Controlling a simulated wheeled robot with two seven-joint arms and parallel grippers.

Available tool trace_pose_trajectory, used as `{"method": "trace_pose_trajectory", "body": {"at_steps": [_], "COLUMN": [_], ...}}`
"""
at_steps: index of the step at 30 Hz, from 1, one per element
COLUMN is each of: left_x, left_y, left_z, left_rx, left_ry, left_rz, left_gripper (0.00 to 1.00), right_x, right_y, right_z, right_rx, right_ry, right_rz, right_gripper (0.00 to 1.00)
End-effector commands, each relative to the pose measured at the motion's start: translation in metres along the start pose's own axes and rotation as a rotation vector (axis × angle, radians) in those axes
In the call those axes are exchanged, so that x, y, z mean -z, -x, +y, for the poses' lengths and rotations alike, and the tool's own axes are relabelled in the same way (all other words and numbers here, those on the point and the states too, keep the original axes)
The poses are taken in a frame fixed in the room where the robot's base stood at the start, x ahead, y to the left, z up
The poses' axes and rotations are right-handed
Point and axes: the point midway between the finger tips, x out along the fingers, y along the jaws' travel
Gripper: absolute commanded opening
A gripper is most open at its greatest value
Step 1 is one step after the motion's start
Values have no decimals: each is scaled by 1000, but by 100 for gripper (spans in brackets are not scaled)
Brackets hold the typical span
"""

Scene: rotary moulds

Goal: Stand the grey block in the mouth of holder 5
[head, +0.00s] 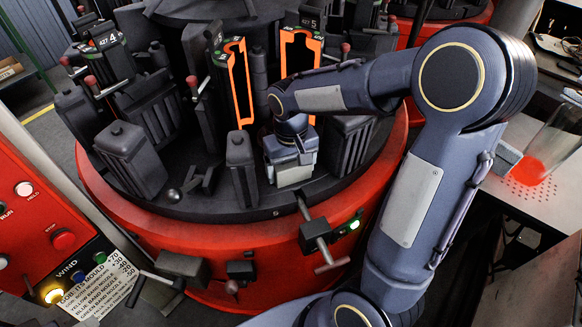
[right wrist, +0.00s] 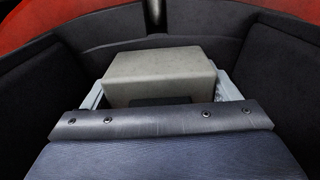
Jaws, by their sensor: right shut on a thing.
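The grey block (head: 293,177) is held low over the dark turntable by my right gripper (head: 291,158), which points down. In the right wrist view the pale grey block (right wrist: 160,72) sits between the two light finger pads, and dark walls surround it on the left, right and far side. Holder 5 (head: 311,22), labelled 5 at its top, stands behind the gripper with open orange-edged halves (head: 240,80). I cannot tell whether the block touches the surface below. My left gripper is not in view.
Holder 4 (head: 104,42) stands at the left of the red-rimmed turntable (head: 190,228), among dark blocks and red-knobbed levers. A red control panel (head: 45,215) is at the far left.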

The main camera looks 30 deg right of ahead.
Motion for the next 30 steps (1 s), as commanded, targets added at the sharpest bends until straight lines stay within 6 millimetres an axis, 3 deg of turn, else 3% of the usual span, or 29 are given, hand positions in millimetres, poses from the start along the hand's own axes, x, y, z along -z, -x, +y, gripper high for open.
{"method": "trace_pose_trajectory", "body": {"at_steps": [11,12,16,23,30], "left_x": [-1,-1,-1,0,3], "left_y": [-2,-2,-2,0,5], "left_z": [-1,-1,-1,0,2], "left_rx": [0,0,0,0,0], "left_ry": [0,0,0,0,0], "left_rz": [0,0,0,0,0], "left_gripper": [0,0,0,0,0], "right_x": [0,0,0,0,1], "right_y": [-4,-4,-4,-1,31], "right_z": [0,0,0,0,0], "right_rx": [1,0,0,0,2], "right_ry": [0,0,0,0,0], "right_rz": [2,0,0,0,6], "right_gripper": [33,84,100,100,100]}}
